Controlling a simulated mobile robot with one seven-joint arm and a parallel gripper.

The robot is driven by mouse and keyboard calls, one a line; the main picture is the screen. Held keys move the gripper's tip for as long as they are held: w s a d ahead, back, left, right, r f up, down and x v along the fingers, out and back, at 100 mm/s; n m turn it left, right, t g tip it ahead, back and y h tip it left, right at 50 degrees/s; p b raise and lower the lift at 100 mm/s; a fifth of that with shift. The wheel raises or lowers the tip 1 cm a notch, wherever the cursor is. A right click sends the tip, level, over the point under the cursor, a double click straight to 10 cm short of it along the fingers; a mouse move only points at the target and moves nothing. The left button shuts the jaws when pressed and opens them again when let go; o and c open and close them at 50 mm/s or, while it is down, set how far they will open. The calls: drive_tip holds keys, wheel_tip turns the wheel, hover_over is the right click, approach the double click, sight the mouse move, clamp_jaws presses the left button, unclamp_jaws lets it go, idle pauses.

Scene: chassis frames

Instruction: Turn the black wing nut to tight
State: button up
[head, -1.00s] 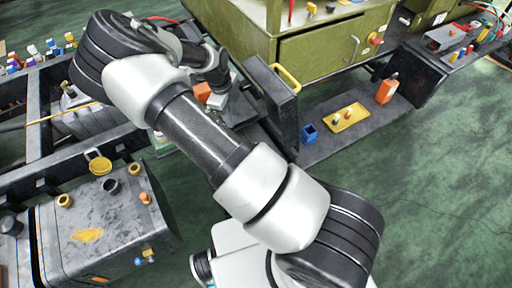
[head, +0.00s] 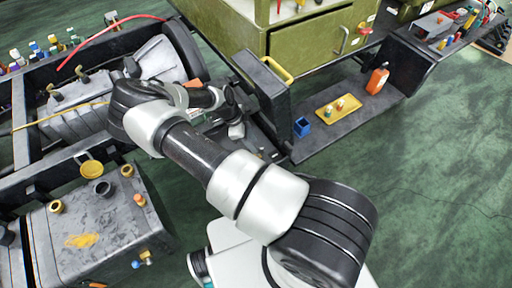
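I cannot make out the black wing nut for certain; it is hidden behind my arm or too small to tell. My arm crosses the middle of the head view and bends back at its far end. My gripper (head: 237,129) appears small beyond the bend, low over the dark frame, left of the upright black panel with the yellow handle. Its fingers are too small and partly covered to show whether they are open or shut, or whether they touch anything.
A grey tank (head: 130,218) with several fittings stands at left. An upright black panel (head: 262,98) with a yellow handle adjoins a green cabinet (head: 310,46). A low shelf holds a yellow tray (head: 328,113), a blue box (head: 302,127) and an orange bottle (head: 377,80). Green floor at right is open.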

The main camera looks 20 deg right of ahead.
drive_tip(key=shift+x, duration=1.95)
clamp_jaws()
drive_tip(key=m+g+b, duration=0.1)
drive_tip(key=m, duration=0.2)
drive_tip(key=m+g+y, duration=0.1)
drive_tip(key=m, duration=0.2)
drive_tip(key=shift+w+d+y+b, duration=0.1)
drive_tip(key=shift+w+y+b, duration=0.1)
drive_tip(key=shift+y+b, duration=0.15)
drive_tip(key=m+y, duration=0.1)
drive_tip(key=m, duration=0.2)
drive_tip(key=m+b, duration=0.1)
drive_tip(key=m, duration=0.1)
drive_tip(key=shift+d+m+g+y, duration=0.15)
drive_tip(key=shift+m+g+y, duration=0.2)
drive_tip(key=shift+m+g, duration=0.05)
drive_tip(key=shift+w, duration=0.1)
